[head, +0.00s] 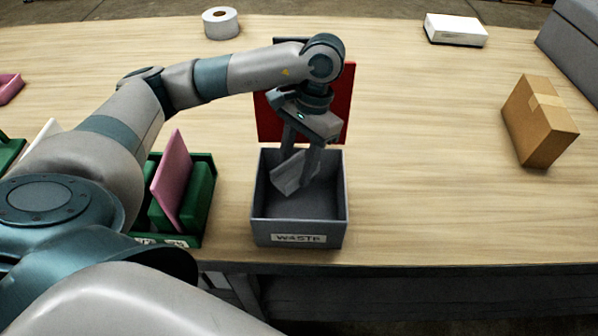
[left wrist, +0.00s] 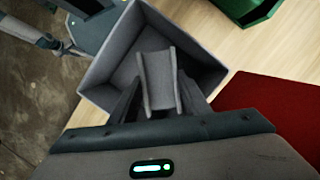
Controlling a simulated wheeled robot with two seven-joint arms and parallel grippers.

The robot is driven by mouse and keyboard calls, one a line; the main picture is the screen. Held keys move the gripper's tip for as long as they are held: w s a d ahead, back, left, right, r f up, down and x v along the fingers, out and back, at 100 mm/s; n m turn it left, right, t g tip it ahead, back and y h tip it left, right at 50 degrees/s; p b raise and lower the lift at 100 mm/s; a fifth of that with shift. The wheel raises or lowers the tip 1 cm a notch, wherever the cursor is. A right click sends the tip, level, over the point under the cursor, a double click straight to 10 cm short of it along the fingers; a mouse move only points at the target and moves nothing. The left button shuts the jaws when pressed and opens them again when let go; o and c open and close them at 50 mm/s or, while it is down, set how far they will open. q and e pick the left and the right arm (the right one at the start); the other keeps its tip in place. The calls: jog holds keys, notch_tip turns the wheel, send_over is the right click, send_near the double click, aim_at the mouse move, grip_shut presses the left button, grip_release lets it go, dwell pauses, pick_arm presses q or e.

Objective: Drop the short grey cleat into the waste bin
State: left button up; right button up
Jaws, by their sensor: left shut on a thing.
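The short grey cleat (head: 289,174) is a small channel-shaped piece. My left gripper (head: 302,165) is shut on it and holds it tilted over the opening of the waste bin. The grey waste bin (head: 299,235), labelled "WASTE", stands near the table's front edge. In the left wrist view the cleat (left wrist: 158,80) sits between the two dark fingers, with the bin (left wrist: 109,72) beyond it. The exact height of the cleat against the bin's rim is hard to tell. My right gripper is in neither view.
A green bin (head: 205,200) with a pink panel and green pieces stands left of the waste bin. A red panel (head: 338,105) is behind it. A cardboard box (head: 540,120) is at the right, with a tape roll (head: 220,22) and white box (head: 456,29) farther back. The table between is clear.

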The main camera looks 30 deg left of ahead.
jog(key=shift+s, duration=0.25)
pick_arm(q)
jog(key=o, duration=1.1)
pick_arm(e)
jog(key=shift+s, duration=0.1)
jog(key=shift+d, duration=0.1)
pick_arm(q)
jog(key=shift+r, duration=0.15)
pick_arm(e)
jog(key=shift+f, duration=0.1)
pick_arm(q)
jog(key=shift+w+r, duration=0.2)
jog(key=shift+r, duration=0.2)
jog(key=shift+b+v, duration=1.05)
jog(key=shift+v, duration=7.1)
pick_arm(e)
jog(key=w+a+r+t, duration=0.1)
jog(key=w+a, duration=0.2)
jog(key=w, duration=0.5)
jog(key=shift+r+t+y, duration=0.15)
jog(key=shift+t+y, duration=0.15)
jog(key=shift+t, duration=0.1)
pick_arm(q)
jog(key=shift+s, duration=0.2)
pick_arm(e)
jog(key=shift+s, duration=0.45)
